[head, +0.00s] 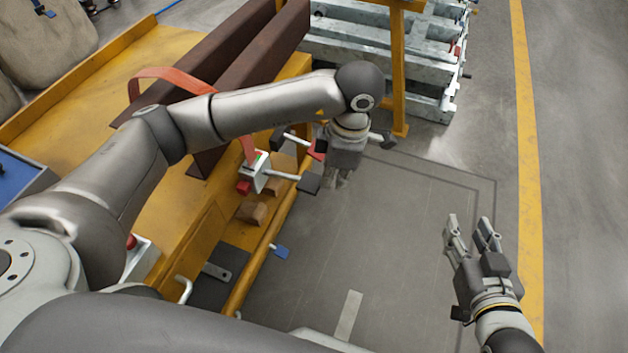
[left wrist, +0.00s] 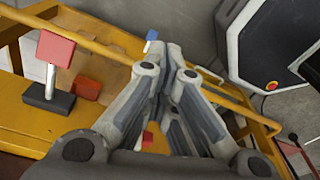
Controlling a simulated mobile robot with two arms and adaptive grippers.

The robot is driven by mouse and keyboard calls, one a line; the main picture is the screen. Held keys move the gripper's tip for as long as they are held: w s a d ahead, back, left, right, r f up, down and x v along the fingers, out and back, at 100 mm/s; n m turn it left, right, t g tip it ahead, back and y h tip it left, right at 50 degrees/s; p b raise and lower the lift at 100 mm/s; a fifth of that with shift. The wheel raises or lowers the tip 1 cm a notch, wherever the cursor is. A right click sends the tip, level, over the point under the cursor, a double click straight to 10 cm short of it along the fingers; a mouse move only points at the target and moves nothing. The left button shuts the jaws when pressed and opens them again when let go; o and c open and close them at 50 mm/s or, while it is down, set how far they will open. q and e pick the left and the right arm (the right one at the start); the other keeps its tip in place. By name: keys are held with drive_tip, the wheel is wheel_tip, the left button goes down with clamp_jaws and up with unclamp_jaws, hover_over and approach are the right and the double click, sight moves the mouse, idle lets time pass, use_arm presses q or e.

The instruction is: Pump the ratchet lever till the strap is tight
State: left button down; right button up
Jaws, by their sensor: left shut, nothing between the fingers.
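A ratchet (head: 256,172) with a pale body sits at the side of the yellow bed, with an orange strap (head: 172,76) running over the brown beams and down to it. Its lever sticks out to the right and ends in a dark grip (head: 309,183). My left gripper (head: 339,181) points down, just right of and beyond that grip, apart from it. It is shut and empty; its fingers also show in the left wrist view (left wrist: 168,55). My right gripper (head: 468,225) is open and empty over the floor at the right.
Brown beams (head: 262,40) lie on the yellow bed (head: 165,50). Wooden blocks (head: 252,212) are below the ratchet. A yellow post (head: 397,70) and grey metal frames (head: 425,70) stand behind my left gripper. The grey floor (head: 400,250) between the grippers is clear.

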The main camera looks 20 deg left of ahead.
use_arm(q)
wheel_tip(320, 180, up, 10)
drive_tip(key=d, duration=0.1)
drive_tip(key=shift+f, duration=0.1)
idle(1.0)
